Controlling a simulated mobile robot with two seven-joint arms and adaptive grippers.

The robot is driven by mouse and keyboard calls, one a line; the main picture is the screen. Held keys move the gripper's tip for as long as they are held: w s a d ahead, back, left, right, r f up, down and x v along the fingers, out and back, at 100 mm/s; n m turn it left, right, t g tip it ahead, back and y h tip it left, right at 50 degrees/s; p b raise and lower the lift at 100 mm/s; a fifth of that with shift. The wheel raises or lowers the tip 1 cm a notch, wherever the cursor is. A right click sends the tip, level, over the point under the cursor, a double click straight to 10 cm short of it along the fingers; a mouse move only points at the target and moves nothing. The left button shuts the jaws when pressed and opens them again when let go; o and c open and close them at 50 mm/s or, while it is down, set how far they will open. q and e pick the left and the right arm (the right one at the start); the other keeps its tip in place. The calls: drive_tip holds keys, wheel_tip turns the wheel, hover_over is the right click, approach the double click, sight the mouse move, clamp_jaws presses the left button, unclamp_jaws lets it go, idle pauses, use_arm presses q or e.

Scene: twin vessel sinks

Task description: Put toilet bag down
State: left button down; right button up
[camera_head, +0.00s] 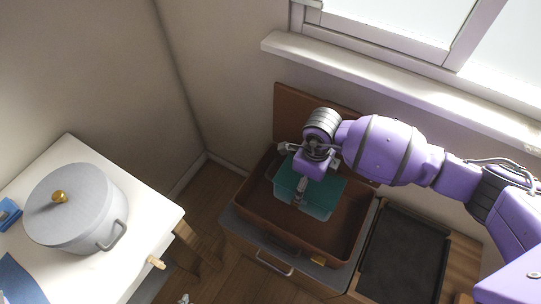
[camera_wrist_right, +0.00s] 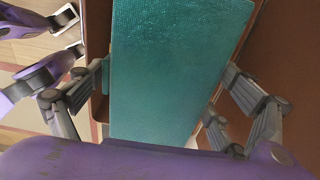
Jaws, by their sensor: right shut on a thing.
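The toilet bag (camera_head: 323,196) is a teal, box-like pouch with a paler lower side. In the head view it is within the outline of the open brown suitcase (camera_head: 333,254); I cannot tell whether it touches the suitcase floor. My right gripper (camera_head: 302,187) reaches down over it and is shut on it. In the right wrist view the bag (camera_wrist_right: 172,70) fills the middle, between my two grey fingers. My left gripper (camera_wrist_right: 72,33) shows at the upper left of that view, its grey fingertips apart and empty.
The suitcase lies on a grey-topped cabinet (camera_head: 243,233), its lid (camera_head: 290,105) raised against the wall. A dark tray (camera_head: 405,257) lies to its right. At left, a white table (camera_head: 150,205) holds a grey pot (camera_head: 75,210). A window sill (camera_head: 380,80) runs above my right arm.

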wheel_tip(320, 180, down, 3)
drive_tip(key=shift+s+f+b, duration=0.1)
drive_tip(key=shift+b, duration=0.7)
wheel_tip(320, 180, down, 5)
drive_tip(key=b, duration=0.3)
drive_tip(key=shift+f+b, duration=0.45)
drive_tip(key=shift+f, duration=0.2)
wheel_tip(320, 180, down, 2)
drive_tip(key=shift+f+b, duration=0.2)
drive_tip(key=shift+b, duration=0.6)
drive_tip(key=o, duration=1.5)
